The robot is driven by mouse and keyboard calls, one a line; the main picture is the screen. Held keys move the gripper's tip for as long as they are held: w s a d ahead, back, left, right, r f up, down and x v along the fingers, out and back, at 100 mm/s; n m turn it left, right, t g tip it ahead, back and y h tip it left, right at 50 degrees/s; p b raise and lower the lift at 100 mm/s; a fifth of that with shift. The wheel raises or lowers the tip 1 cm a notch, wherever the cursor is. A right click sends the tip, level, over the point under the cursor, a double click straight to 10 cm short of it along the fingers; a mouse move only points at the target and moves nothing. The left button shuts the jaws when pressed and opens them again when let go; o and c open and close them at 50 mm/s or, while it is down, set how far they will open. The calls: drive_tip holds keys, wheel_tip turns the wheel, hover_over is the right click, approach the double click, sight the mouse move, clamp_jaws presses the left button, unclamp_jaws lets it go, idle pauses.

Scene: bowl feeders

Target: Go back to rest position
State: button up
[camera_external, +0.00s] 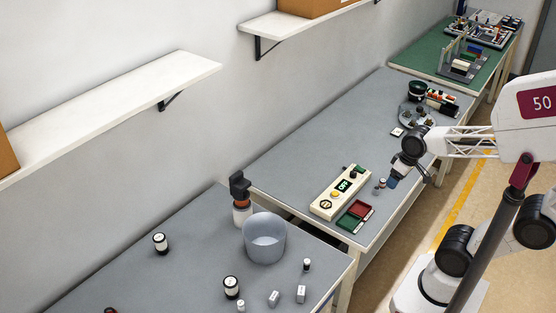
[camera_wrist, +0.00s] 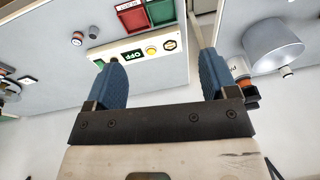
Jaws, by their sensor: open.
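My gripper (camera_external: 391,182) is above the front edge of the middle grey table, to the right of the control box. In the wrist view my gripper (camera_wrist: 160,75) has two blue fingers spread wide apart with nothing between them, so it is open and empty. The cream control box (camera_external: 341,192) has a display reading OFF, a yellow button and a dark knob. It also shows in the wrist view (camera_wrist: 122,47), beyond the fingers. A small cylinder (camera_external: 381,184) stands by the gripper in the external view; whether they touch is not clear.
Red and green trays (camera_external: 355,216) lie in front of the control box. The near table (camera_external: 190,270) bears a grey bowl (camera_external: 264,238), a dark-topped bottle (camera_external: 241,199) and several small cylinders. A round feeder (camera_external: 417,115) stands at the middle table's far end. Open floor lies to the right.

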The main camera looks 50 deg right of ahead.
drive_tip(key=shift+s+d+r+h, duration=0.1)
drive_tip(key=shift+s+d+h, duration=0.45)
drive_tip(key=shift+d, duration=0.4)
idle(0.7)
